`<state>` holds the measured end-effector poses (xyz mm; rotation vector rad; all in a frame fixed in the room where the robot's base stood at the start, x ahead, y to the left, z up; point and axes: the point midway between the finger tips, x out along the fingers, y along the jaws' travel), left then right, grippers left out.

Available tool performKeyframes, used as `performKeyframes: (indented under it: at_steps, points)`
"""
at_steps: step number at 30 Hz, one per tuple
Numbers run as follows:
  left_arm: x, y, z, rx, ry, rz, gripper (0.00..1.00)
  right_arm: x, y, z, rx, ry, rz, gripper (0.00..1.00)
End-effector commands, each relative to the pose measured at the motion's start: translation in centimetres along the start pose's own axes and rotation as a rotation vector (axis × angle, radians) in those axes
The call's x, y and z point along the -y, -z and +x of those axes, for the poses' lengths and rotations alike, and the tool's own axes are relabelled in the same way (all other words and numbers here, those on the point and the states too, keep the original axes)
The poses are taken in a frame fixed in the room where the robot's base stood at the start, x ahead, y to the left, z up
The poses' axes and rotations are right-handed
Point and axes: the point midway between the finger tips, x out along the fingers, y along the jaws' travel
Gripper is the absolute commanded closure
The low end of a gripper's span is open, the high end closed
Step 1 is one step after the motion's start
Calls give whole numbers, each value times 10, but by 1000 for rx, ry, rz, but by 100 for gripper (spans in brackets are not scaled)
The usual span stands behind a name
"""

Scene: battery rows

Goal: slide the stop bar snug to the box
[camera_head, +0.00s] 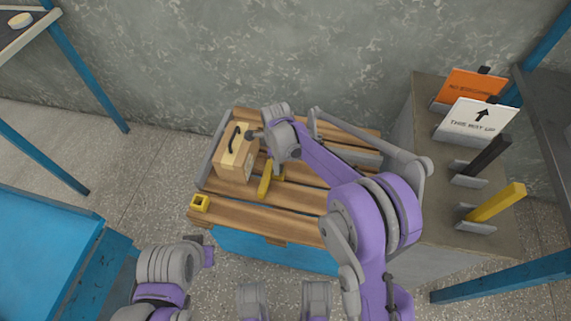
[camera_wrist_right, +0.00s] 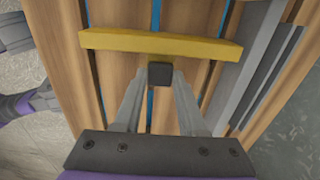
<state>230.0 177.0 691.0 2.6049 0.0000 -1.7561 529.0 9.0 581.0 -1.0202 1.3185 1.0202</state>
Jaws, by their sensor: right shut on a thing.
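The box (camera_head: 236,154), tan with a yellow stripe and a dark handle on top, stands on the left part of the slatted wooden platform (camera_head: 260,218). The yellow stop bar (camera_head: 265,180) lies just to its right; a narrow gap seems to show at the near end, and my arm hides the far end. In the right wrist view the bar (camera_wrist_right: 200,46) spans the boards, with a dark knob (camera_wrist_right: 160,74) at its middle. My right gripper (camera_wrist_right: 160,84) is shut on that knob. The box is out of the wrist view. My left gripper's fingers do not show.
At right, a grey counter (camera_head: 425,125) holds signs and a yellow upright bar (camera_head: 497,203). A blue table (camera_head: 45,250) stands at left.

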Motion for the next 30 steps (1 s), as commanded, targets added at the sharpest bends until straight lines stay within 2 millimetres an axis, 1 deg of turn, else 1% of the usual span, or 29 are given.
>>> performKeyframes:
  at_steps: [8,9,13,14,23,26,30]
  points:
    - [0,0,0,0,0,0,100,0,-1,0,2,-1,0,100]
    - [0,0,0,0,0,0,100,0,-1,0,2,-1,0,55]
    - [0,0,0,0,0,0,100,0,0,0,1,0,0,32]
    - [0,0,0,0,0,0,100,0,0,0,1,0,0,30]
    - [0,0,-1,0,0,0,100,0,0,-2,0,0,0,30]
    - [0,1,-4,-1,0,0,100,0,0,-11,0,0,0,30]
    - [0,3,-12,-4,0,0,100,0,0,-36,1,1,0,30]
